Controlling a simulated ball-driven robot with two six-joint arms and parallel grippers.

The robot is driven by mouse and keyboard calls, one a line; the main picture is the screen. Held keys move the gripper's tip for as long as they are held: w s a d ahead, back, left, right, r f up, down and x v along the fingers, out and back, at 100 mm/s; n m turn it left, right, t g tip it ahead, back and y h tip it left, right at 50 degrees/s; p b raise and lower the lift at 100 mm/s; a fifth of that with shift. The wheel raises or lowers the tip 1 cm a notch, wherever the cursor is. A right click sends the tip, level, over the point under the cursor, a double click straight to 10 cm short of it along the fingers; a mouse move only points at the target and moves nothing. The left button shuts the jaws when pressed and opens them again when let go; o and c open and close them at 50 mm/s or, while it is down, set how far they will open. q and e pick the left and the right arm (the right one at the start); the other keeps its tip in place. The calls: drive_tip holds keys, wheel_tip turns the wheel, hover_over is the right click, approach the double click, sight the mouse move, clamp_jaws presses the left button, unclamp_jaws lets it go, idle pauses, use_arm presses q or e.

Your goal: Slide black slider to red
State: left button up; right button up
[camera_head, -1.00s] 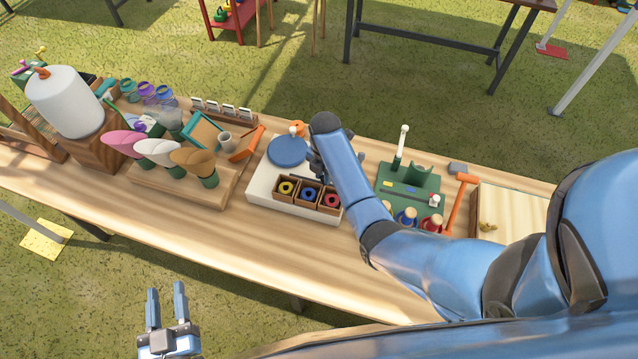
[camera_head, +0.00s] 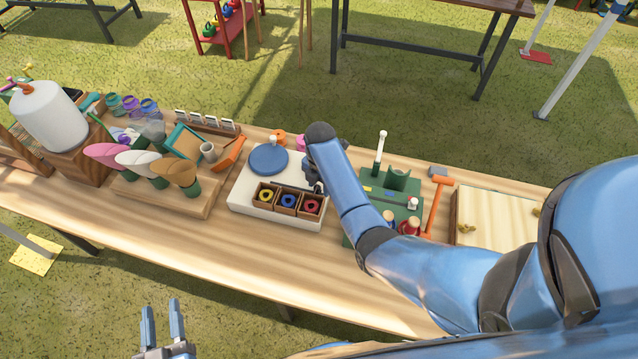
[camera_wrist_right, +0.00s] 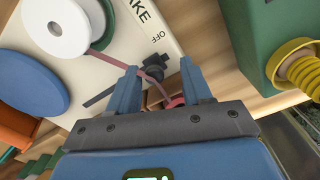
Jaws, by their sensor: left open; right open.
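A black slider (camera_wrist_right: 155,70) with a dark bar sits on the white base (camera_wrist_right: 140,30) beside the word OFF in the right wrist view. My right gripper (camera_wrist_right: 158,68) is open, with one finger on each side of the slider; I cannot tell whether they touch it. In the head view the white base (camera_head: 243,196) carries a blue disc (camera_head: 269,159) and wooden boxes with a yellow ring, a blue ring and a red ring (camera_head: 312,206). My right arm hides the slider there. My left gripper (camera_head: 161,310) is open and empty, in front of the table.
A green board (camera_head: 385,198) with a white lever and pegs stands right of the white base, partly behind my right arm. The table's front strip is clear.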

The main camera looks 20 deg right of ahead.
drive_tip(key=shift+w+a+r, duration=0.15)
drive_tip(key=shift+a+r, duration=0.1)
drive_tip(key=shift+r, duration=0.1)
wheel_tip(320, 180, up, 10)
drive_tip(key=shift+d+b, duration=0.25)
drive_tip(key=shift+b, duration=0.15)
idle(0.6)
